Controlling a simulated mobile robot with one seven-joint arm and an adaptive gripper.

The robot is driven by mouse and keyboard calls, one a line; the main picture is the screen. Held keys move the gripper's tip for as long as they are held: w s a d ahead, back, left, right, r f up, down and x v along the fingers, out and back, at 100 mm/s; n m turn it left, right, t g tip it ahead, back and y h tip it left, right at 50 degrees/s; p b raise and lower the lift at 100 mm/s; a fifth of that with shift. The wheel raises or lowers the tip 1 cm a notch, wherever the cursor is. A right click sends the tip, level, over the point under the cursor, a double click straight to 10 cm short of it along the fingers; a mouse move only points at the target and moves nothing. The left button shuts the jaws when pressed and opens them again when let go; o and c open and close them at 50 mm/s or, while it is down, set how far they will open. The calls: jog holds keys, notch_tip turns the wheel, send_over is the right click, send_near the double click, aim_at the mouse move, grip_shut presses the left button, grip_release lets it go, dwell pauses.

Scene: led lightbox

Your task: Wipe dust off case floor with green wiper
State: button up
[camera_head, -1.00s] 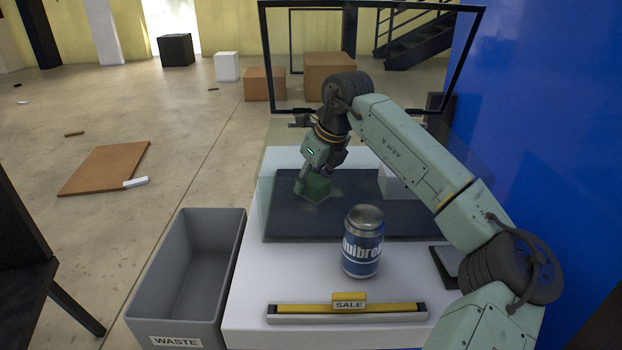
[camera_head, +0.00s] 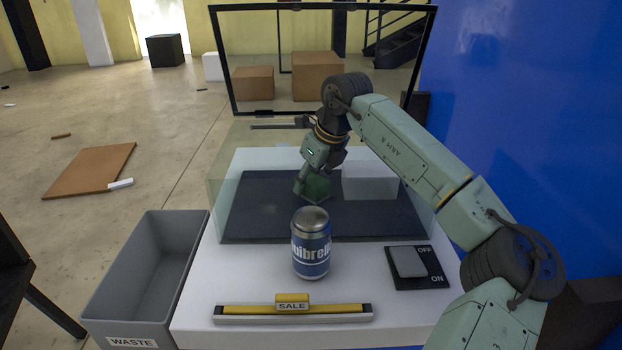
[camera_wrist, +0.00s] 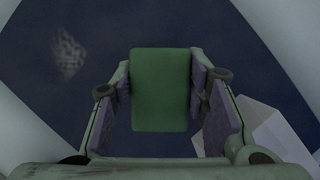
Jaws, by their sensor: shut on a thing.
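My gripper (camera_head: 314,180) is inside the glass case (camera_head: 225,185), seen from above through its open top. It is shut on the green wiper (camera_wrist: 160,90), a block that sits between both fingers in the wrist view. In the head view the wiper (camera_head: 318,187) is just above or on the dark case floor (camera_head: 260,215); I cannot tell if it touches. A pale dust patch (camera_wrist: 68,52) lies on the floor at the upper left of the wrist view, apart from the wiper. The dust is not clear in the head view.
A framed glass lid (camera_head: 325,108) stands raised behind the case. A blue can (camera_head: 311,245) stands in front of the case. An OFF/ON switch (camera_head: 410,262) is at right. A grey WASTE bin (camera_head: 150,275) is at left.

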jog(key=r, duration=0.2)
jog(key=r+p, duration=0.1)
jog(key=shift+a+r, duration=0.15)
jog(key=shift+a, duration=0.15)
jog(key=shift+r+p, duration=1.55)
jog(key=shift+r, duration=0.8)
